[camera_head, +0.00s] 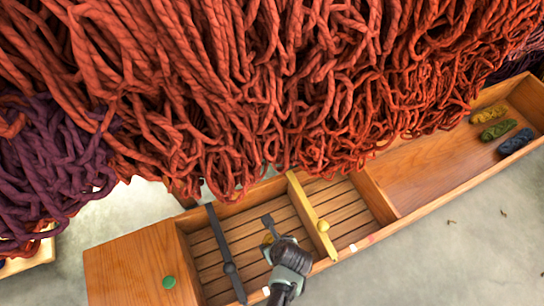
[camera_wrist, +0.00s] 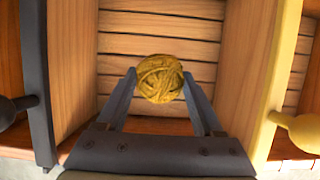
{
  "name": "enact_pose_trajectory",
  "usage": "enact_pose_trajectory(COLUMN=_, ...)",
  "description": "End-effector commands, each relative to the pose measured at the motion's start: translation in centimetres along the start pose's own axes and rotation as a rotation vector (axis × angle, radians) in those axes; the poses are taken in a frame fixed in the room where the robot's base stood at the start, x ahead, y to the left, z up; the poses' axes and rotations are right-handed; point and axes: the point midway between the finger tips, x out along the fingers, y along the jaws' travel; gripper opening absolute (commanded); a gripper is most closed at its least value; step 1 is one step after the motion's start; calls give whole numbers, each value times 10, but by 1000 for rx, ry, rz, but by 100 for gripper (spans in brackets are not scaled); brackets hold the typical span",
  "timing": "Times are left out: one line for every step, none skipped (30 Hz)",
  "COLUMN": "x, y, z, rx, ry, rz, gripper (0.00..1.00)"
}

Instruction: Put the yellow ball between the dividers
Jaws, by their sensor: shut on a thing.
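The yellow ball (camera_wrist: 160,78) is a wound ball of yarn, held between the two fingertips of my gripper (camera_wrist: 159,80). In the head view my gripper (camera_head: 268,228) reaches into the slatted part of the long wooden trough (camera_head: 388,237), and only a sliver of the ball shows. The dark divider (camera_head: 226,252) is on the left and the yellow divider (camera_head: 311,215) on the right; the gripper and ball are between them. Both dividers also flank the ball in the wrist view. I cannot tell whether the ball touches the slatted floor.
Thick red wool (camera_head: 250,90) hangs over the trough's back edge, with purple wool (camera_head: 50,160) at left. Yellow (camera_head: 490,114), green (camera_head: 498,130) and blue (camera_head: 515,142) skeins lie in the right compartment. A green disc (camera_head: 169,282) is on the wooden left end.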

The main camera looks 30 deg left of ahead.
Motion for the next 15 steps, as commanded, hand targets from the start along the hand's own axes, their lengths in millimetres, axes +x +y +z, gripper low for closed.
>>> enact_pose_trajectory(x=15, y=0, z=-5, rx=-2, ry=-1, rz=0, gripper=15)
enact_pose_trajectory(x=20, y=0, z=-7, rx=-2, ry=-1, rz=0, gripper=15)
enact_pose_trajectory(x=27, y=0, z=-10, rx=-3, ry=-1, rz=1, gripper=15)
enact_pose_trajectory(x=32, y=0, z=-12, rx=-3, ry=-1, rz=1, gripper=15)
enact_pose_trajectory(x=36, y=0, z=-14, rx=-4, ry=-1, rz=1, gripper=15)
enact_pose_trajectory(x=41, y=0, z=-15, rx=-4, ry=-1, rz=2, gripper=15)
enact_pose_trajectory(x=43, y=0, z=-16, rx=-4, ry=-1, rz=2, gripper=15)
enact_pose_trajectory(x=44, y=0, z=-17, rx=-4, ry=-1, rz=2, gripper=15)
enact_pose_trajectory(x=46, y=0, z=-18, rx=-4, ry=-1, rz=2, gripper=15)
enact_pose_trajectory(x=47, y=0, z=-18, rx=-4, ry=-1, rz=2, gripper=15)
enact_pose_trajectory(x=49, y=0, z=-19, rx=-4, ry=-1, rz=2, gripper=15)
enact_pose_trajectory(x=52, y=0, z=-20, rx=-4, ry=-1, rz=2, gripper=15)
enact_pose_trajectory(x=55, y=0, z=-22, rx=-4, ry=-1, rz=2, gripper=15)
enact_pose_trajectory(x=59, y=0, z=-23, rx=-4, ry=-1, rz=2, gripper=15)
enact_pose_trajectory(x=64, y=0, z=-25, rx=-4, ry=-1, rz=2, gripper=15)
